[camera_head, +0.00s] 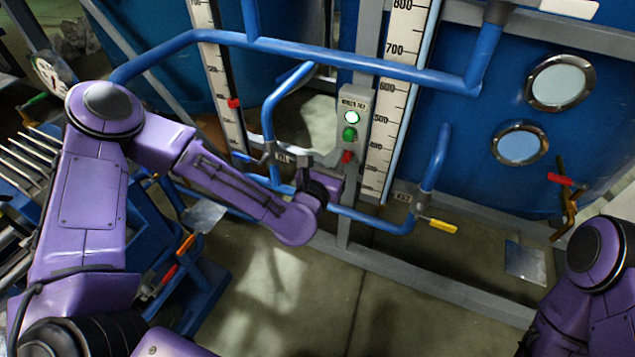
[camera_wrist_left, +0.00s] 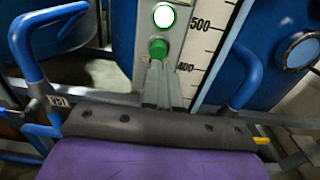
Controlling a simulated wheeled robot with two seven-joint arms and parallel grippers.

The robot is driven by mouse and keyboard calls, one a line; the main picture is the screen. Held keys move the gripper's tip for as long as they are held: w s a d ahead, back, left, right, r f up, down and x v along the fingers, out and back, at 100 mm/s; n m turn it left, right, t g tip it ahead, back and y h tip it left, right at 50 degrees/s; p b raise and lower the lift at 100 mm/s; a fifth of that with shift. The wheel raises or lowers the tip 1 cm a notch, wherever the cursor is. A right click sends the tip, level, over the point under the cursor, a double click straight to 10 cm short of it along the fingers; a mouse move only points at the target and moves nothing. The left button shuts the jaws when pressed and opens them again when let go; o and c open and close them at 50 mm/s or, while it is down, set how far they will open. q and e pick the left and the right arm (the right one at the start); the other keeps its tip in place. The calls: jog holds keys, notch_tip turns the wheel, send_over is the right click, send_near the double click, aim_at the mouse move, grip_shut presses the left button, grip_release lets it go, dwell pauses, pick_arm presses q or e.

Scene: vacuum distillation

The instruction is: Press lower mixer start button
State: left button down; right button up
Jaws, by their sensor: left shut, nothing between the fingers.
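A narrow grey control box (camera_head: 356,103) stands upright on a post between blue pipes. It has a lit white lamp (camera_head: 352,117) at the top, a green button (camera_head: 349,134) below it and a red button (camera_head: 347,157) lowest. My left gripper (camera_wrist_left: 157,64) is shut and empty, its fingers pointing at the box. In the left wrist view its tips lie just below the green button (camera_wrist_left: 158,48) and cover the area where the red button sits. I cannot tell whether they touch the box. The right gripper is out of view.
Blue pipes (camera_head: 300,48) run above and beside the box. White level scales (camera_head: 397,85) stand on both sides of it. A yellow-handled valve (camera_head: 442,225) is at lower right. Blue tanks (camera_head: 480,90) stand behind. The floor (camera_head: 300,290) in front is clear.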

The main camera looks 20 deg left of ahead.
pick_arm(q)
jog(key=s+b, duration=0.1)
jog(key=s, duration=0.6)
jog(key=shift+s+a+f, duration=0.15)
jog(key=shift+s, duration=0.25)
jog(key=s+a+f+m+g+p, duration=0.1)
jog(key=s+f+m+g, duration=0.35)
jog(key=f+m, duration=0.5)
jog(key=s+a+f+m+g+p, duration=0.1)
jog(key=s+f+m+g, duration=0.4)
jog(key=f+m, duration=0.5)
jog(key=s+a+f+m+g+y+p, duration=0.2)
jog(key=s+a+m, duration=0.2)
jog(key=s+a, duration=0.2)
jog(key=s+a+f+m+g+y+p, duration=0.1)
jog(key=s+a+m, duration=0.4)
jog(key=s, duration=0.5)
jog(key=shift+s+a+f+g+y+p, duration=0.35)
jog(key=shift+a+f+g+y, duration=0.55)
jog(key=shift+g, duration=0.25)
